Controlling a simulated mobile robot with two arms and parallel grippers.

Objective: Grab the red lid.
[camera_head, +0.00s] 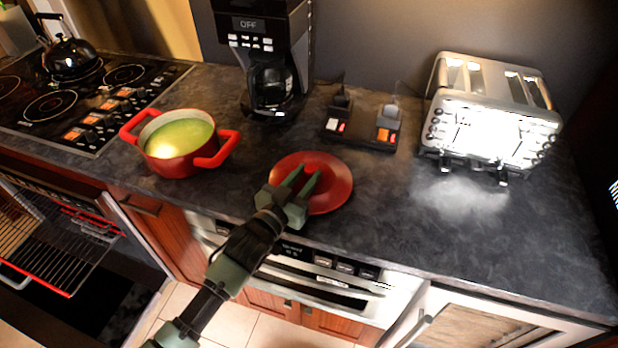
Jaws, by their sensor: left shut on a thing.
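The red lid (335,182) is round and lies at the front edge of the dark countertop, right of the pot. My left gripper (304,182) reaches over the lid from the lower left, with its green fingers at the lid's middle. The gripper is shut on the lid; the fingers hide the spot where they grip it. I cannot tell whether the lid is lifted off the counter. My right gripper is not in view.
A red pot (178,160) with yellow-green contents stands left of the lid. A coffee maker (272,88), a power strip (362,128) and a toaster (490,120) stand behind and to the right. A stovetop (75,100) with a kettle (72,55) is at left. An oven door (70,235) hangs open.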

